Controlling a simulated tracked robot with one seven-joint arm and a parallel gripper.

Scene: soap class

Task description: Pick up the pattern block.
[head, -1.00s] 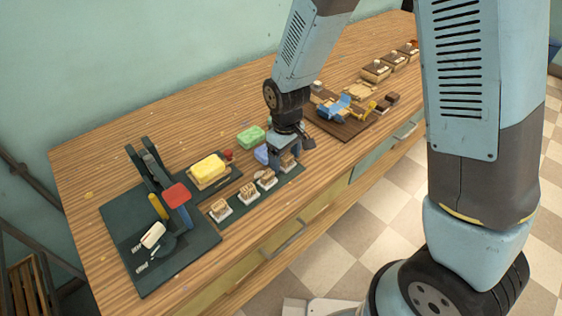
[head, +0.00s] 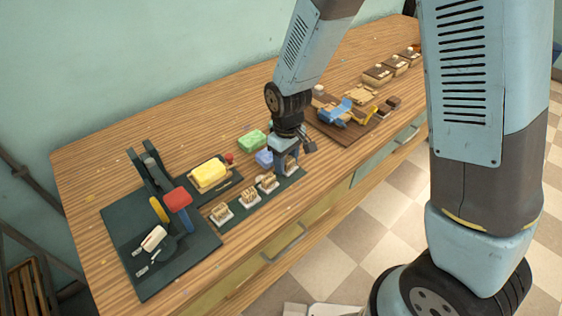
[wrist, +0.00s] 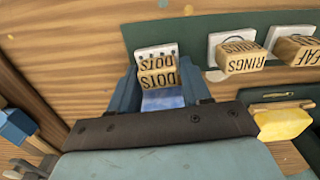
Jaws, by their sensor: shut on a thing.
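My gripper (head: 285,160) points down at the right end of the row of wooden blocks. In the wrist view, my gripper (wrist: 160,86) is shut on the pattern block (wrist: 158,79), a small wooden block lettered DOTS, with one blue finger on each side. A white card with dark dots (wrist: 154,50) shows just beyond it. In the head view the gripper mostly hides this block, and I cannot tell clearly whether it is off the mat. The RINGS block (wrist: 242,62) and the LEAF block (wrist: 297,50) sit on white cards to the right in the wrist view.
The blocks' dark green mat (head: 232,217) lies near the table's front edge. A blue soap (head: 264,158), a green soap (head: 252,141) and a yellow soap (head: 209,173) are close behind it. A dark board with tools (head: 120,235) is at left, a brown board (head: 335,134) at right.

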